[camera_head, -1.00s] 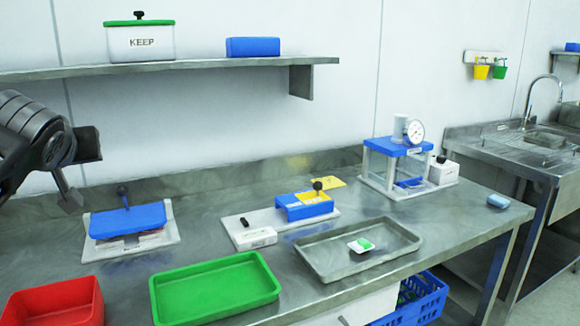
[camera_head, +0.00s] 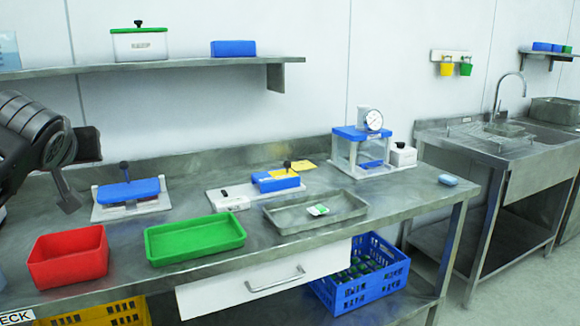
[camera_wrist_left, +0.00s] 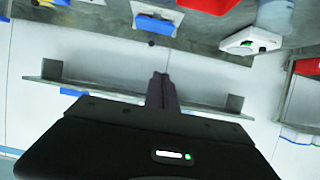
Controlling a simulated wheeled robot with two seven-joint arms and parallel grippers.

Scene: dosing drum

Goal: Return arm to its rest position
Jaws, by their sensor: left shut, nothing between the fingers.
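My left arm comes in at the left edge of the head view, dark grey, raised above the steel bench (camera_head: 330,240). Its gripper (camera_head: 68,203) points down and hangs in front of the wall, to the left of the blue-topped press (camera_head: 128,190). In the left wrist view the two dark fingers (camera_wrist_left: 161,78) lie together, shut and empty, apart from any object. That view looks across the wall shelf and bench, turned over. My right gripper is not in view.
A red tray (camera_head: 68,262), a green tray (camera_head: 195,245) and a grey metal tray (camera_head: 280,222) stand along the bench front. A gauge stand (camera_head: 358,150) is at the back right. The wall shelf (camera_head: 200,66) runs above. A blue crate (camera_head: 345,292) is below, a sink at right.

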